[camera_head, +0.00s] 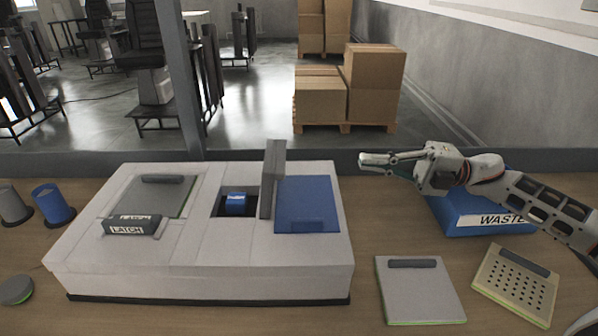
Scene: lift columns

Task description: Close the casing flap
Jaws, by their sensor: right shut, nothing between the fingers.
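The white casing (200,273) stands on the wooden table. A flat blue panel (307,204) lies to the right of the upright flap. At the casing's left, a grey panel (152,196) lies flat behind a dark block marked LATCH (130,226). My right gripper (363,164) is shut and empty, right of the upright flap and apart from it, pointing left. My left gripper is not in view.
A blue bin marked WASTE (470,222) stands below my right arm. A grey plate (420,290) and a perforated beige plate (514,284) lie at the front right. Blue (53,205) and grey (13,204) cups and a grey disc (15,290) are at left.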

